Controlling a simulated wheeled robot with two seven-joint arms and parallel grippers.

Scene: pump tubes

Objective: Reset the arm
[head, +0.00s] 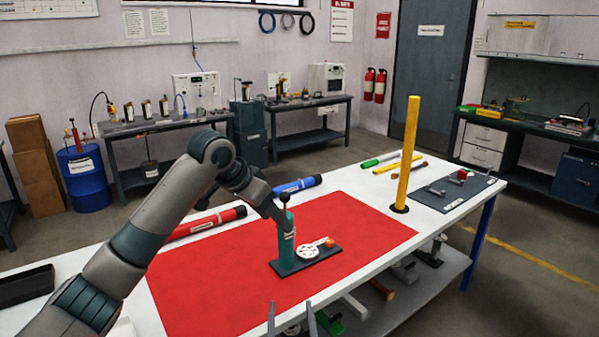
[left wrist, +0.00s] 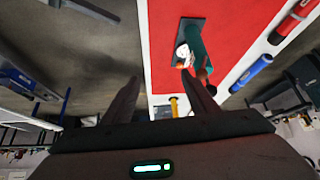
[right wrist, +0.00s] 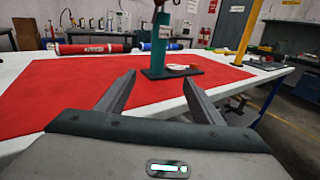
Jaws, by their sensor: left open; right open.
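The teal pump (head: 287,245) stands upright on a dark base plate on the red mat (head: 215,275). It has a dark ball on top, a white round disc (head: 308,251) and an orange-red knob (head: 330,243). My left arm reaches in from the left and ends beside the pump's top. In the left wrist view its open fingers (left wrist: 165,90) are empty, with the pump (left wrist: 197,45) beyond and its dark ball near one finger. My right gripper (head: 291,306) is open and empty at the front edge; in the right wrist view the pump (right wrist: 157,50) stands beyond its fingers (right wrist: 160,76).
A red tube (head: 205,223) and a blue tube (head: 298,186) lie at the mat's back edge. A yellow post (head: 408,150) stands right of the mat, beside a grey mat (head: 450,197) with small parts. A black tray (head: 25,284) is at the left.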

